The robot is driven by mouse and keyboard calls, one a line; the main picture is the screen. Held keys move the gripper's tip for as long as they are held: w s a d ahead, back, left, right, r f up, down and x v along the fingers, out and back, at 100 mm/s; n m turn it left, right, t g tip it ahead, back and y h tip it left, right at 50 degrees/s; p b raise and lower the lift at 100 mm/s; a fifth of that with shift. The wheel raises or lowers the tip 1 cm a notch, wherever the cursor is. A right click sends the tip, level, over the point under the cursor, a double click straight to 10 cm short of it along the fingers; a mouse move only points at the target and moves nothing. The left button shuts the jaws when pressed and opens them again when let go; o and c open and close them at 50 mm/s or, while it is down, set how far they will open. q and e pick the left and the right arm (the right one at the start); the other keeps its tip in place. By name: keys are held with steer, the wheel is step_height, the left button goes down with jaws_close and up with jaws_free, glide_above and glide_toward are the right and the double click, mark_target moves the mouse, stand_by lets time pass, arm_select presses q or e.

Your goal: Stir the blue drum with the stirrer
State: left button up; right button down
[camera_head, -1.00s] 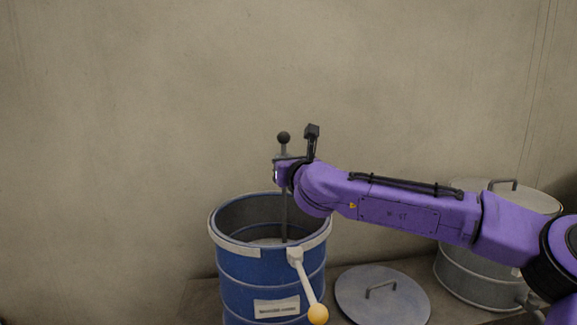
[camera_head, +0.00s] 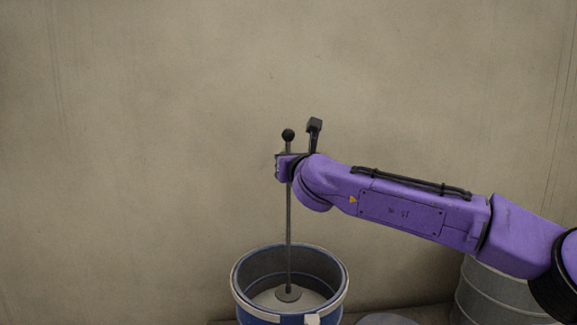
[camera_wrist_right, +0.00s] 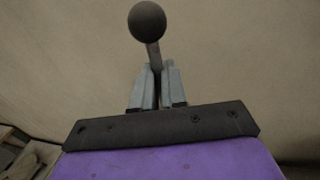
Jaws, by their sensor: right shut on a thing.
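The blue drum (camera_head: 262,318) stands open at the bottom of the head view, cut off by the picture's lower edge. Pale contents (camera_head: 313,296) show inside it. The stirrer (camera_head: 288,225) is a thin upright grey rod with a black ball on top and a flat disc at its foot. The disc (camera_head: 288,294) is visible inside the drum, at or just above the pale contents; I cannot tell which. My right gripper (camera_head: 284,168) is shut on the rod just below the ball, high above the drum. The wrist view shows its fingers (camera_wrist_right: 156,88) around the rod. My left gripper is not in view.
A grey metal drum (camera_head: 492,297) stands at the lower right, below my right arm. A grey lid (camera_head: 388,320) shows at the bottom edge between the drums. A plain wall (camera_head: 150,150) rises behind everything. The space left of the blue drum is clear.

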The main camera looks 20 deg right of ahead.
mark_target(290, 130)
step_height(290, 130, up, 8)
steer(key=p, duration=0.4)
steer(key=shift+f, duration=0.2)
steer(key=shift+r, duration=2.65)
